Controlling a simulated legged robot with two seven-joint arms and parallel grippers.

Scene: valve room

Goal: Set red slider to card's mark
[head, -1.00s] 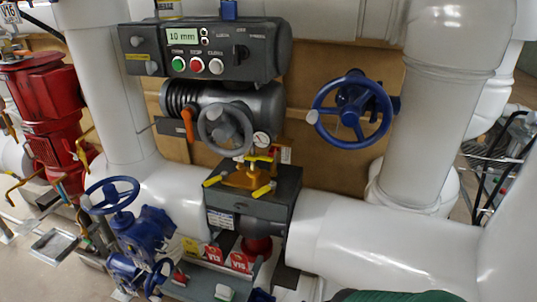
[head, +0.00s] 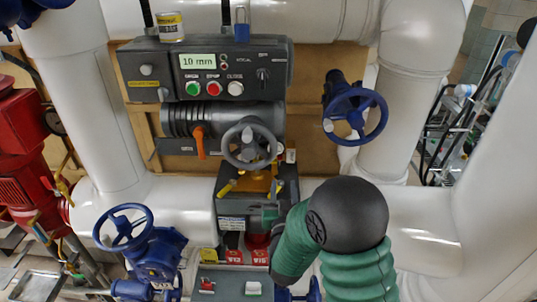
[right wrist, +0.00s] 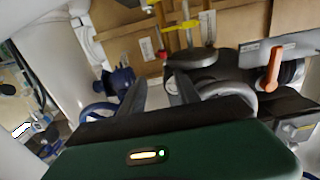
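In the head view, a red slider knob (head: 207,285) sits on the grey panel at the bottom, left of a white block (head: 253,288). Red cards (head: 234,256) with white lettering stand just behind it; I cannot read any mark. My right arm reaches in from the bottom right, and its gripper (head: 268,215) is partly hidden by the arm, near the dark box with yellow handles. In the right wrist view, its two grey fingers (right wrist: 160,92) are apart with nothing seen between them. The red slider is not seen there. My left gripper is not in view.
A grey control box (head: 215,70) reads 10 mm. A grey handwheel (head: 249,143) and an orange lever (head: 200,142) are below it. Blue handwheels stand at left (head: 123,227) and right (head: 355,116). White pipes (head: 170,205) flank the box.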

